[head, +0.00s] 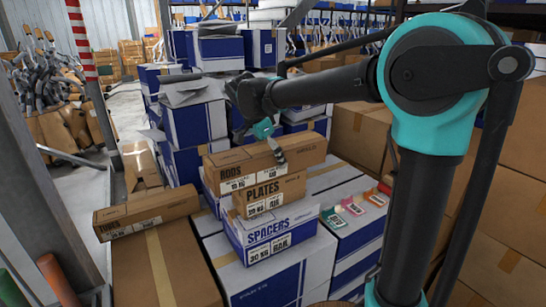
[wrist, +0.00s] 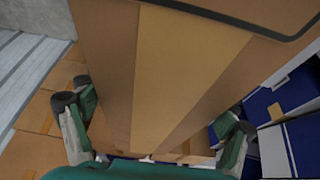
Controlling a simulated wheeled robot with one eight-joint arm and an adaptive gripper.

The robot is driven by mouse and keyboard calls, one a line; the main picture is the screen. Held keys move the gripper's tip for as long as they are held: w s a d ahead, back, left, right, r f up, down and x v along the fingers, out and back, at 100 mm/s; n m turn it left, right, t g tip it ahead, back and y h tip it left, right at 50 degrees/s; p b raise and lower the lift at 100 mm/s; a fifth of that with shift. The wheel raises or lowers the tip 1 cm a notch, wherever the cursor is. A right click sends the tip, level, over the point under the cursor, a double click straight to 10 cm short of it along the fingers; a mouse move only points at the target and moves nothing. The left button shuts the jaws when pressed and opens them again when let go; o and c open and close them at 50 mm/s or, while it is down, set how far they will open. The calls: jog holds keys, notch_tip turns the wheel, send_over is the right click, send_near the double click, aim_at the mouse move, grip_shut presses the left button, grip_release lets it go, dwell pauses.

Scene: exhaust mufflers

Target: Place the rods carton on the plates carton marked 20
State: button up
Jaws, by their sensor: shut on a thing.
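The rods carton (head: 262,162), long and brown, is in my gripper (head: 271,143). In the wrist view the carton's taped brown face (wrist: 165,75) fills the space between the two green fingers of my gripper (wrist: 158,122), shut on its sides. In the head view the rods carton is level, just above or on the brown plates carton (head: 270,194), its left end sticking out past it. I cannot tell whether they touch. The plates carton's label seems to read 20 KG. It stands on the white and blue spacers carton (head: 270,232).
A long brown tubes carton (head: 146,214) lies at the left on a larger brown box (head: 165,268). White and blue boxes (head: 193,125) are stacked behind. Coloured tags (head: 354,208) lie on a box at the right. Large brown cartons (head: 500,215) stand right of my arm.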

jog(key=o, duration=1.7)
jog(key=v, duration=1.2)
